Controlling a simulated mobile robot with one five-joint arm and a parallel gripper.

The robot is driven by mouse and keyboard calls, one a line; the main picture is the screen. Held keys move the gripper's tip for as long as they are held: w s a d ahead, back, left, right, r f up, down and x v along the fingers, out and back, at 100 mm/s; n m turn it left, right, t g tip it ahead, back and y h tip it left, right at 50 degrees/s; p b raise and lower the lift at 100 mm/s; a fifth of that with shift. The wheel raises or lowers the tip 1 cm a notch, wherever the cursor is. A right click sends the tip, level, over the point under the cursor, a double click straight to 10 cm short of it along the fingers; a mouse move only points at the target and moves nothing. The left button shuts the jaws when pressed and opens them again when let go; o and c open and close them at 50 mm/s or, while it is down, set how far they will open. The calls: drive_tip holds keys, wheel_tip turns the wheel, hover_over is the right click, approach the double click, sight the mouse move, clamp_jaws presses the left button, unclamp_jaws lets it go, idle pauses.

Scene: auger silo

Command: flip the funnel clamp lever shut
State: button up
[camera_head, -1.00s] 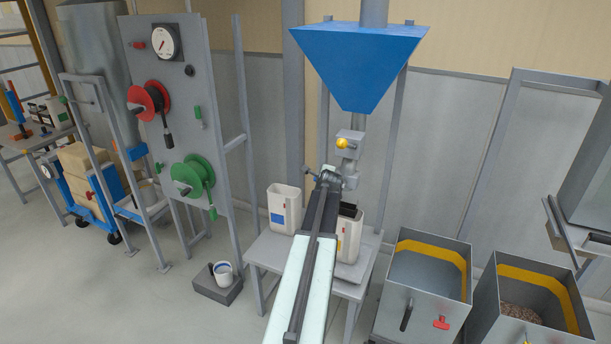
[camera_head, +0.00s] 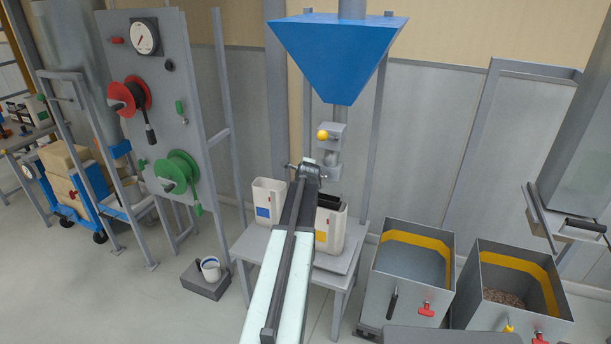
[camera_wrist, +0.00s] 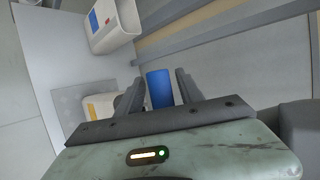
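The blue funnel (camera_head: 338,55) hangs from a grey pipe at the back. Under it is a grey block with a yellow knob (camera_head: 322,135), and below that a grey spout (camera_head: 328,172). I cannot make out for certain which part is the clamp lever. My gripper (camera_head: 303,170) is at the end of my outstretched arm, just left of the spout in the picture and partly in front of it. In the wrist view my gripper (camera_wrist: 160,85) has its fingers apart. A blue upright piece (camera_wrist: 159,89) shows between them; contact is not clear.
Two white canisters, the left one (camera_head: 268,200) and the right one (camera_head: 331,225), stand on a grey table (camera_head: 250,243) below the spout. Open grey bins (camera_head: 410,290) stand at right. A panel with red and green reels (camera_head: 177,172) stands at left.

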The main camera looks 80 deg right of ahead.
drive_tip(key=shift+r, duration=0.1)
drive_tip(key=p+v, duration=0.4)
drive_tip(key=v, duration=0.3)
drive_tip(key=shift+a, duration=0.35)
drive_tip(key=shift+s+r, duration=0.1)
drive_tip(key=shift+s, duration=0.05)
